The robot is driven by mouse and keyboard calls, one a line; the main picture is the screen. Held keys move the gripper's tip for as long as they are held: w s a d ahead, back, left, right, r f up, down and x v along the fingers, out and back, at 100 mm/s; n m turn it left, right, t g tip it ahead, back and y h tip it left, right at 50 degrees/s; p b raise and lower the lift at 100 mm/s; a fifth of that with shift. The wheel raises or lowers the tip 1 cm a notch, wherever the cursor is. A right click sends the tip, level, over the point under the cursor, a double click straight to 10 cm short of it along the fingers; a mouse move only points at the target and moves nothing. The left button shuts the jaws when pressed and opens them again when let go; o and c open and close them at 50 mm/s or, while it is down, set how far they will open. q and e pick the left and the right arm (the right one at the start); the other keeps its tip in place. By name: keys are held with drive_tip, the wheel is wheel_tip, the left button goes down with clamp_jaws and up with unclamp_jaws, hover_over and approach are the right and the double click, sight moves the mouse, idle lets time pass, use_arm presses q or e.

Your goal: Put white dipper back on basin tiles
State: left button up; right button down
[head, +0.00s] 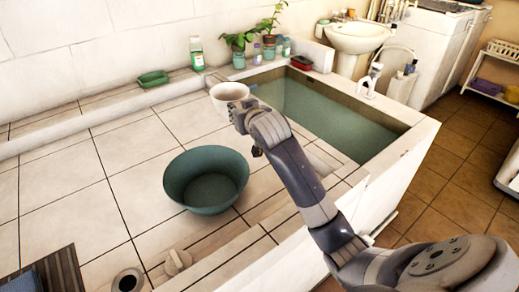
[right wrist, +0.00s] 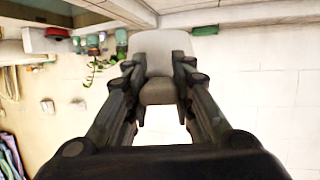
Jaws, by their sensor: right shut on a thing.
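Whether the dipper touches the tiles cannot be told. The basin tiles (head: 110,170) are white with dark joints and spread to the left of the dipper. My left gripper is not in view.
A green bowl (head: 205,185) stands on the tiles in front of the dipper. The sunken basin (head: 310,110) holds greenish water at the right. A green bottle (head: 197,54), a green soap dish (head: 153,79) and potted plants (head: 239,45) line the back ledge.

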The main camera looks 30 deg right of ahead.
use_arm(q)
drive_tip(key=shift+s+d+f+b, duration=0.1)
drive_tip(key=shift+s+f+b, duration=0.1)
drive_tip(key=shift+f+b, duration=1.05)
use_arm(e)
drive_tip(key=shift+m+h, duration=0.6)
drive_tip(key=shift+w+d+f, duration=0.5)
drive_tip(key=shift+d+f, duration=1)
drive_tip(key=shift+f, duration=1.85)
drive_tip(key=shift+w+d+f, duration=0.45)
drive_tip(key=shift+d+f, duration=1)
drive_tip(key=shift+f, duration=1.95)
drive_tip(key=shift+w+d+f, duration=0.5)
drive_tip(key=shift+d+f, duration=1)
drive_tip(key=shift+f, duration=1.85)
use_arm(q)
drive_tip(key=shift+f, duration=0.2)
use_arm(e)
drive_tip(key=shift+f, duration=0.2)
drive_tip(key=c, duration=1.4)
unclamp_jaws()
drive_tip(key=shift+o, duration=0.2)
